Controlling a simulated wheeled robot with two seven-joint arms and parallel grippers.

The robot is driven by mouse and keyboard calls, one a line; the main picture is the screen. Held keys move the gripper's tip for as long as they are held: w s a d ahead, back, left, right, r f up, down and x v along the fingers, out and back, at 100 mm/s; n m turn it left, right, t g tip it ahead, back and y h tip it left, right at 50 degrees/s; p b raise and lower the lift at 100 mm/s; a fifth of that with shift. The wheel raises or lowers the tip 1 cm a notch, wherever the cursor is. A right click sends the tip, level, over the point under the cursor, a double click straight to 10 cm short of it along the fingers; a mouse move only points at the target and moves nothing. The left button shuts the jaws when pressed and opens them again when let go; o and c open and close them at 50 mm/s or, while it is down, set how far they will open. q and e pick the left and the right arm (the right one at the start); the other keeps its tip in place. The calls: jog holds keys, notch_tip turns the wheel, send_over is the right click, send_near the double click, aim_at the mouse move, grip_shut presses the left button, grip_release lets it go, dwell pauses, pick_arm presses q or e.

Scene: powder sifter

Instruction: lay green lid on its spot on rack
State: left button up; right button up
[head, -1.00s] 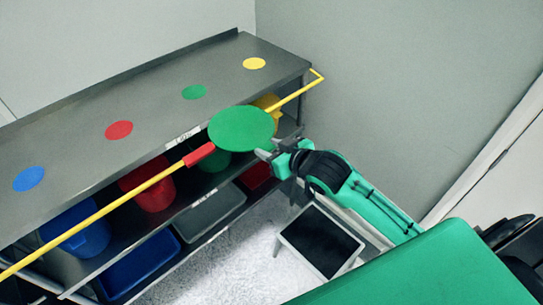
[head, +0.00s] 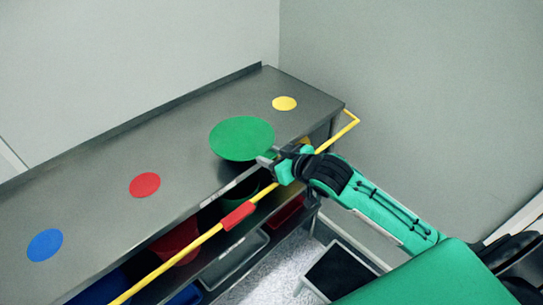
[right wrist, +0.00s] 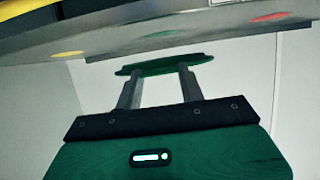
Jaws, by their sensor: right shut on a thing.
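The round green lid (head: 241,138) is over the grey rack top (head: 205,140). In the head view it hides the green spot between the red spot (head: 145,185) and the yellow spot (head: 285,103). My right gripper (head: 268,157) is shut on the lid at its near right side. The right wrist view shows the lid (right wrist: 165,65) edge-on at the fingertips, with a gap between it and the rack top (right wrist: 120,42). The green spot (right wrist: 160,34) shows dimly there. My left gripper is not in view.
A yellow bar (head: 180,255) with a red sleeve (head: 238,215) runs along the rack's front edge, below my right arm. A blue spot (head: 45,245) is at the left. Buckets and bins stand on the lower shelves. The walls are behind and right of the rack.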

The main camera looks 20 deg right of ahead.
aim_at(259, 149)
jog(key=shift+w+r+p, duration=0.1)
jog(key=shift+p, duration=0.3)
jog(key=shift+w+a+f, duration=0.2)
jog(key=shift+w, duration=0.25)
jog(key=shift+w+a+f, duration=0.1)
jog(key=shift+w+a, duration=0.1)
jog(key=shift+w, duration=0.4)
jog(key=shift+r+x, duration=0.25)
jog(key=shift+x, duration=1.1)
jog(key=shift+r+x, duration=0.2)
jog(key=shift+x, duration=1.15)
jog(key=shift+r+x, duration=0.2)
jog(key=shift+x, duration=1.15)
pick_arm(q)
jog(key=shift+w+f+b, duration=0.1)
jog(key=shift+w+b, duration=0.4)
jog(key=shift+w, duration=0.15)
pick_arm(e)
jog(key=shift+a+f, duration=0.1)
jog(key=shift+f, duration=1.65)
jog(key=shift+w, duration=0.1)
